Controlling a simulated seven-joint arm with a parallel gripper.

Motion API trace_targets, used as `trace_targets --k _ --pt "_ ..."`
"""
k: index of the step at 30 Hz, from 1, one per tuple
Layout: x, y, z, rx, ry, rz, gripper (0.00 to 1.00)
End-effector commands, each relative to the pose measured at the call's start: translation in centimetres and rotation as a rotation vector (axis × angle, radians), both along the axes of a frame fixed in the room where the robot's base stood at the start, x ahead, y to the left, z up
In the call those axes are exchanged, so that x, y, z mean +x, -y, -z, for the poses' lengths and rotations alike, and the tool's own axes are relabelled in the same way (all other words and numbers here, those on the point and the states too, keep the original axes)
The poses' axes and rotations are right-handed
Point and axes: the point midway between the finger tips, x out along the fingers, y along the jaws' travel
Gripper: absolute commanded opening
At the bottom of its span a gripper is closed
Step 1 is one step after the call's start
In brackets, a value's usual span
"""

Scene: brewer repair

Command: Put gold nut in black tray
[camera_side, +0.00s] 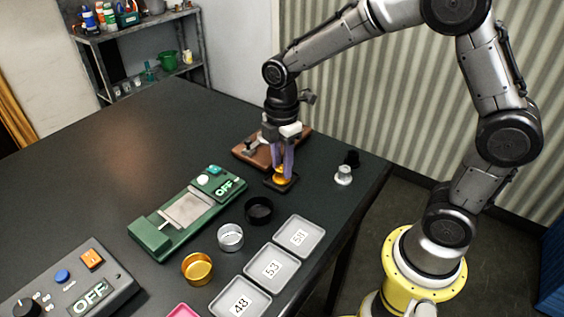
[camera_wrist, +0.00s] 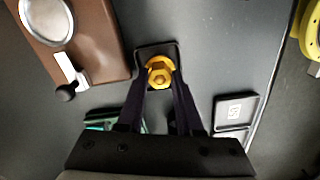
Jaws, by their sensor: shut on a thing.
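The gold nut (camera_wrist: 158,74) is between the fingertips of my gripper (camera_wrist: 161,84) in the wrist view. The small black tray (camera_wrist: 143,53) shows around and beneath the nut. In the side view my gripper (camera_side: 283,173) points down at the small black tray (camera_side: 289,186), with the gold nut (camera_side: 279,174) low between its fingers. The gripper is shut on the nut. The nut is over or inside the tray; I cannot tell whether it touches the tray floor, as the fingers hide part of it.
A brown wooden base (camera_side: 245,152) with a metal part stands just behind the tray. A green scale (camera_side: 186,213), black cup (camera_side: 259,210), silver cup (camera_side: 230,237) and gold cup (camera_side: 197,268) are nearer. Numbered grey trays (camera_side: 272,285) line the table's right edge. The far left table is clear.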

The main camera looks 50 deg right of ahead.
Motion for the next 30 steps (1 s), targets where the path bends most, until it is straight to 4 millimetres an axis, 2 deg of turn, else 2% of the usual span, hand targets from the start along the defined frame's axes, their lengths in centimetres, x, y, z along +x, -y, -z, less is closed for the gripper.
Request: trace_targets --k 6,7,11,12,23,26,30 --pt "0.0 0.0 0.3 0.0 0.0 0.0 0.0" --pt "0.0 0.0 0.3 0.0 0.0 0.0 0.39" --pt "0.0 0.0 0.3 0.0 0.0 0.0 0.62" --pt "0.0 0.0 0.3 0.0 0.0 0.0 0.65" --pt "0.0 0.0 -0.3 0.0 0.002 0.0 0.65" --pt "0.1 0.0 -1.5 0.001 0.005 0.0 0.65" --pt "0.1 0.0 -4.2 0.0 0.006 0.0 0.65"
